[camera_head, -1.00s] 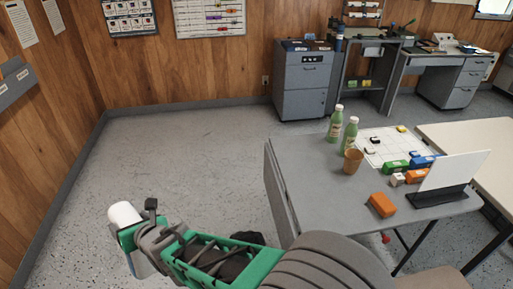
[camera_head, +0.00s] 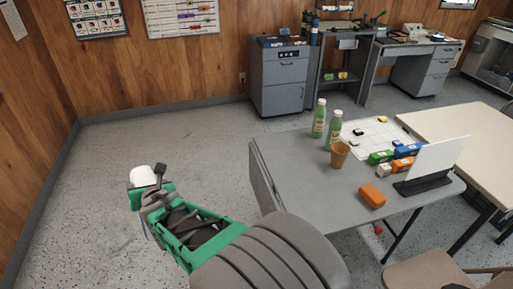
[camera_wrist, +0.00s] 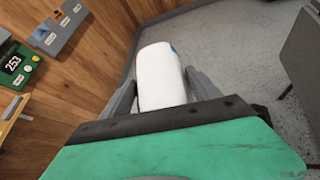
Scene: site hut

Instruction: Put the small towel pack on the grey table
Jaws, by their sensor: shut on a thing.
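My gripper (camera_wrist: 160,90) is shut on a white pack with a small blue patch, the towel pack (camera_wrist: 162,75), seen between the two fingers in the wrist view. In the head view the white pack (camera_head: 141,175) shows at the end of my gripper (camera_head: 148,186), low on the left, above bare floor. The grey table (camera_head: 297,175) stands to the right of my gripper, apart from it. Its near left part is bare.
On the table are two green bottles (camera_head: 319,118), a tan cup (camera_head: 339,154), an orange block (camera_head: 372,196), several coloured boxes (camera_head: 408,150) and a white upright panel (camera_head: 438,160). A cream table (camera_head: 470,135) stands at the right. A chair (camera_head: 430,272) is at the lower right.

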